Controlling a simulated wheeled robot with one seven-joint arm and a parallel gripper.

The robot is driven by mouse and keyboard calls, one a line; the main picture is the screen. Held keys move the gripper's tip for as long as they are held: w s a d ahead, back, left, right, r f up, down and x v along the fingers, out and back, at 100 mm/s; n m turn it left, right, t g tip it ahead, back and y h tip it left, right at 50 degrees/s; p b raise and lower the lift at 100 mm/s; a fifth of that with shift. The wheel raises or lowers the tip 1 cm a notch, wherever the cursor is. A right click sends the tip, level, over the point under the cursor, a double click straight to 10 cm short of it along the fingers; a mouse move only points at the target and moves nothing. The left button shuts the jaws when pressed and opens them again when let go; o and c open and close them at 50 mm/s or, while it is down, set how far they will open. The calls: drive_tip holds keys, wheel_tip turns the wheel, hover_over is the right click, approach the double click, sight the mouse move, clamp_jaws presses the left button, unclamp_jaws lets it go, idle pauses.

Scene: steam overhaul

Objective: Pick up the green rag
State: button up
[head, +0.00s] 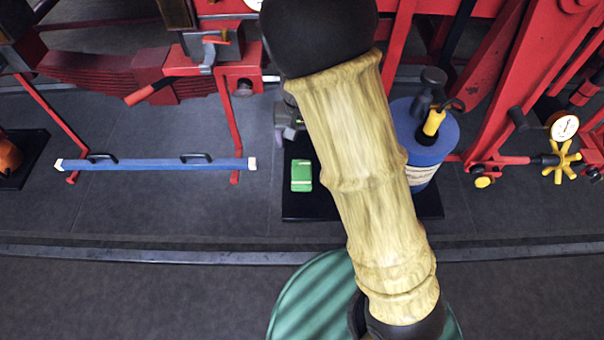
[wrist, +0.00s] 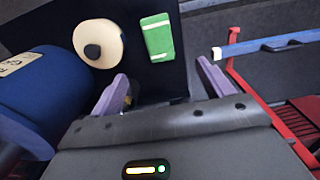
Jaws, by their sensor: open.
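The green rag (head: 301,175) is a small folded block with a pale stripe, lying on the black mat (head: 300,207) just left of my arm in the head view. In the wrist view the rag (wrist: 158,38) shows beyond the fingertips, near the top middle. My gripper (wrist: 162,84) has its two purple fingers spread wide with nothing between them. In the head view only part of my gripper shows, just above the rag and partly hidden behind my arm. The rag is apart from both fingers.
A blue drum (head: 425,150) stands on the mat's right, also large at left in the wrist view (wrist: 45,100). A cream roll with a dark centre (wrist: 97,43) lies beside the rag. A blue bar (head: 150,164) with handles is to the left. Red machinery stands behind.

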hover_over(302, 173)
wheel_tip(302, 173, down, 9)
drive_tip(key=shift+a+f+p, duration=0.1)
drive_tip(key=shift+a+p, duration=0.05)
drive_tip(key=shift+p, duration=0.3)
drive_tip(key=shift+w+f+p, duration=0.1)
drive_tip(key=shift+f+p, duration=0.65)
drive_tip(key=shift+f, duration=1.8)
drive_tip(key=c, duration=1.1)
